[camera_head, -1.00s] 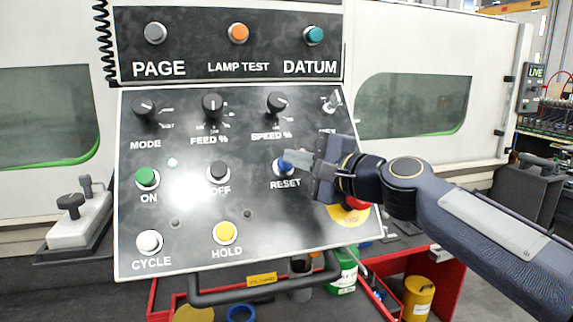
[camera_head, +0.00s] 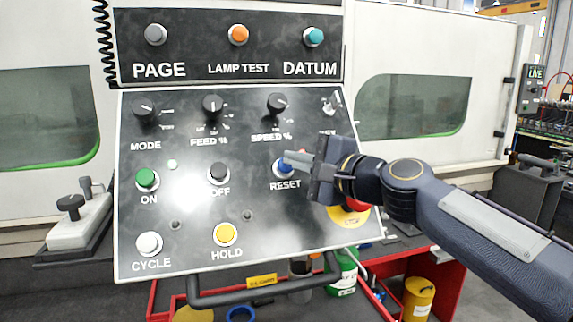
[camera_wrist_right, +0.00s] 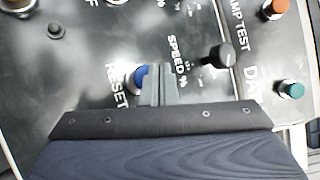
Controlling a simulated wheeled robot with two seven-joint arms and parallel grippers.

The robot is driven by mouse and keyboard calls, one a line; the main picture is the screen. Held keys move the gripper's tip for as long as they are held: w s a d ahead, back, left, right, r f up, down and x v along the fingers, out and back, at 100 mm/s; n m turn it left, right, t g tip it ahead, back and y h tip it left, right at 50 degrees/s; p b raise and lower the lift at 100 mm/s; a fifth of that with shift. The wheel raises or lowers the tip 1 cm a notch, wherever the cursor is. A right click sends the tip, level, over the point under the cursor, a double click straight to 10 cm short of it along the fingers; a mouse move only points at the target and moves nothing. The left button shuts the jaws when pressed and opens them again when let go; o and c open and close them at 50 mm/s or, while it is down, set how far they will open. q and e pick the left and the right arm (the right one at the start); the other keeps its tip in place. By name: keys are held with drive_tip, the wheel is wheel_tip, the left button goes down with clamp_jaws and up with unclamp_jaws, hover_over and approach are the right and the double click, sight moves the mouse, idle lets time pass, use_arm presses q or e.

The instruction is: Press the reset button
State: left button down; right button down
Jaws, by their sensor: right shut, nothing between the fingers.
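The blue reset button (camera_head: 280,167) sits on the sloped black control panel (camera_head: 200,262), just above the RESET label. My right gripper (camera_head: 288,158) comes in from the right, shut and empty, with its fingertips at the upper right of the button, partly overlapping it in the head view. In the right wrist view the blue button (camera_wrist_right: 138,76) shows beside the closed fingers (camera_wrist_right: 158,80), which hide part of it. I cannot tell whether the tips touch the button. My left gripper is not in view.
A red emergency stop on a yellow plate (camera_head: 350,218) is partly behind my right gripper. The black OFF button (camera_head: 218,173), yellow HOLD button (camera_head: 225,234) and SPEED knob (camera_head: 277,103) are nearby. A handle bar (camera_head: 225,297) runs below the panel.

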drive_tip(key=shift+w+f, duration=0.1)
idle(0.7)
drive_tip(key=shift+w+a+f, duration=0.1)
drive_tip(key=shift+w+f, duration=0.05)
drive_tip(key=shift+w, duration=0.05)
drive_tip(key=shift+w+a+f+b, duration=0.1)
drive_tip(key=shift+w+f+b, duration=0.25)
drive_tip(key=shift+w+b, duration=0.05)
idle(0.9)
idle(0.4)
drive_tip(key=shift+s+d+r+p, duration=0.2)
drive_tip(key=shift+s+r+p, duration=0.15)
drive_tip(key=shift+s+r, duration=0.3)
drive_tip(key=s+r+p, duration=0.1)
drive_tip(key=s, duration=0.1)
drive_tip(key=s+d+r+p, duration=0.1)
drive_tip(key=s+r, duration=0.1)
drive_tip(key=shift+d, duration=0.1)
